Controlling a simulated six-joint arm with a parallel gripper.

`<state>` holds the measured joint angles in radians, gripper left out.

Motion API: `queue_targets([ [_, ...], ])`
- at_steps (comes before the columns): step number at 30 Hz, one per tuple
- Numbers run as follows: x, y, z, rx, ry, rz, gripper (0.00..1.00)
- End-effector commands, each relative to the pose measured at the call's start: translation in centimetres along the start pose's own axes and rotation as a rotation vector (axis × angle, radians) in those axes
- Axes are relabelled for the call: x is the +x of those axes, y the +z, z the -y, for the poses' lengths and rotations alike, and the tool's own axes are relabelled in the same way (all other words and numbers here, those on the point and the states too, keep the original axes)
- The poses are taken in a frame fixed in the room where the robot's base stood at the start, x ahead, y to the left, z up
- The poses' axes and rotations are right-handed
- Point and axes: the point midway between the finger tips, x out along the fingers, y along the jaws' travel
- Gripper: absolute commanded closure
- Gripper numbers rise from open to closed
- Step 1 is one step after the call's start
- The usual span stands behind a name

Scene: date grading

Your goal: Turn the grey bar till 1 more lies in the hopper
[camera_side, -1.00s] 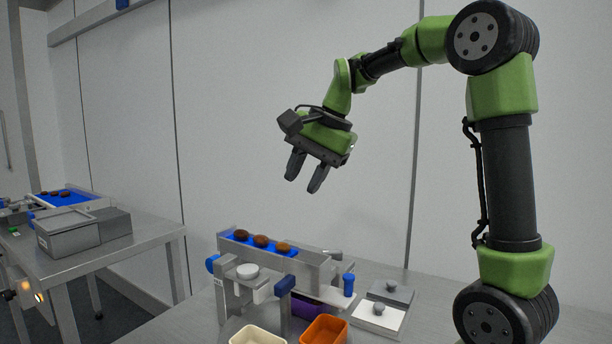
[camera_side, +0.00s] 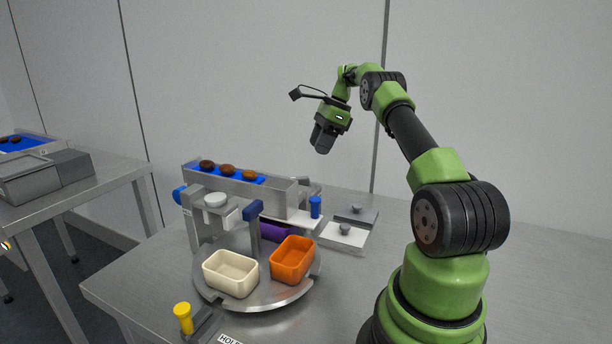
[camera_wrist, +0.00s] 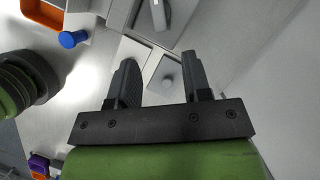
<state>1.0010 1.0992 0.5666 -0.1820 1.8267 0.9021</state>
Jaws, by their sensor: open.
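Three brown dates (camera_side: 228,170) lie in a row on the blue strip (camera_side: 260,180) in the grey trough of the machine (camera_side: 232,188). A grey bar (camera_side: 303,182) shows just behind the trough's right end, partly hidden; a grey rounded bar (camera_wrist: 161,14) at the top of the wrist view looks like the same one. My gripper (camera_side: 321,148) is high above and behind the machine, to the right of the trough, touching nothing. In the wrist view its two fingers (camera_wrist: 160,60) are apart with nothing between them. I cannot tell which part is the hopper.
A round metal turntable holds a cream bin (camera_side: 230,273) and an orange bin (camera_side: 293,260); a purple bin (camera_side: 273,231) is partly hidden. A blue knob (camera_side: 315,207) and knobbed plates (camera_side: 345,232) stand right of the machine. A yellow knob (camera_side: 183,318) stands in front.

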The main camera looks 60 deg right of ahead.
Motion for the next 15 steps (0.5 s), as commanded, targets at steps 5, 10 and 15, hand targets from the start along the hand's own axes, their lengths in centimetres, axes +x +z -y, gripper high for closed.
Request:
queue_targets([
  [5, 2.6, 0.1, -0.1, -0.002, 0.005, 0.000, 0.55],
  [10, 5.9, 0.1, -0.1, -0.004, 0.003, 0.000, 0.55],
  [15, 8.3, 0.1, -0.1, -0.005, 0.001, 0.000, 0.55],
])
